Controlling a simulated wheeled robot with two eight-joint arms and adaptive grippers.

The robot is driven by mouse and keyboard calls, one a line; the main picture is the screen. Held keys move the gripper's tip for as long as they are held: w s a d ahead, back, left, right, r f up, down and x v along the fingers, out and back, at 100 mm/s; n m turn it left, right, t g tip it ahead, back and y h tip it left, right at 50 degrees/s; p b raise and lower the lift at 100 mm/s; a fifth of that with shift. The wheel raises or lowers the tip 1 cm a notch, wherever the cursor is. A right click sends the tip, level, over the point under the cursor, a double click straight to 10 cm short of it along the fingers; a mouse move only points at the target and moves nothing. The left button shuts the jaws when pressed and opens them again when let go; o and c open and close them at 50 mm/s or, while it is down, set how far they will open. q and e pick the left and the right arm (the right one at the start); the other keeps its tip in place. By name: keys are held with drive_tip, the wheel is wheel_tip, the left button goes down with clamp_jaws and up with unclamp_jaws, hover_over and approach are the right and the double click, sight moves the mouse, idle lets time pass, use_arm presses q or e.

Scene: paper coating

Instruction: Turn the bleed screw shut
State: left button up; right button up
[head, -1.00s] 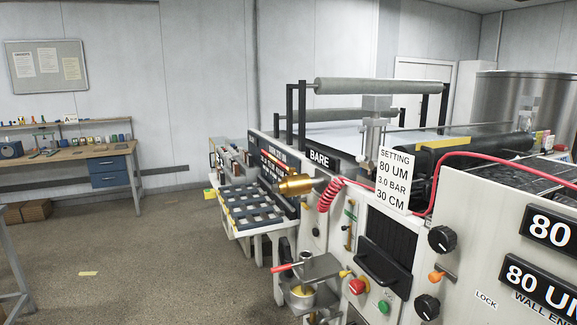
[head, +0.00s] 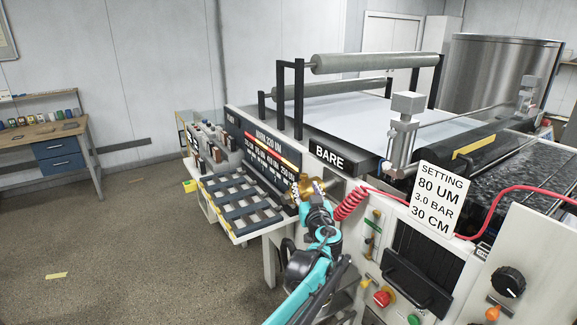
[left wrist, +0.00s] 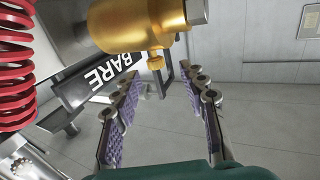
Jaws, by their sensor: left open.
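The brass cylinder (left wrist: 130,22) fills the upper middle of the left wrist view. A small brass knob, which looks like the bleed screw (left wrist: 156,61), hangs from its underside. My left gripper (left wrist: 160,76) is open, with its two patterned fingers on either side of the knob in the picture. I cannot tell whether either finger touches it. In the head view my left gripper (head: 306,192) is at the brass cylinder (head: 320,187) and partly covers it, and the knob cannot be made out. My right gripper is not in view.
A red coiled hose (head: 350,204) sits right beside the brass cylinder, and it is close in the left wrist view (left wrist: 14,65). The BARE sign (head: 328,154) and the slotted rack (head: 240,205) are close by. A setting card (head: 437,200) stands to the right. Open floor lies left.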

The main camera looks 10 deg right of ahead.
sight(305, 178)
use_arm(q)
drive_tip(key=shift+w+d, duration=0.45)
drive_tip(key=shift+w, duration=0.1)
drive_tip(key=w, duration=0.3)
drive_tip(key=w+b, duration=0.1)
drive_tip(key=w, duration=0.2)
drive_tip(key=shift+w+d, duration=0.2)
drive_tip(key=shift+w, duration=0.1)
clamp_jaws()
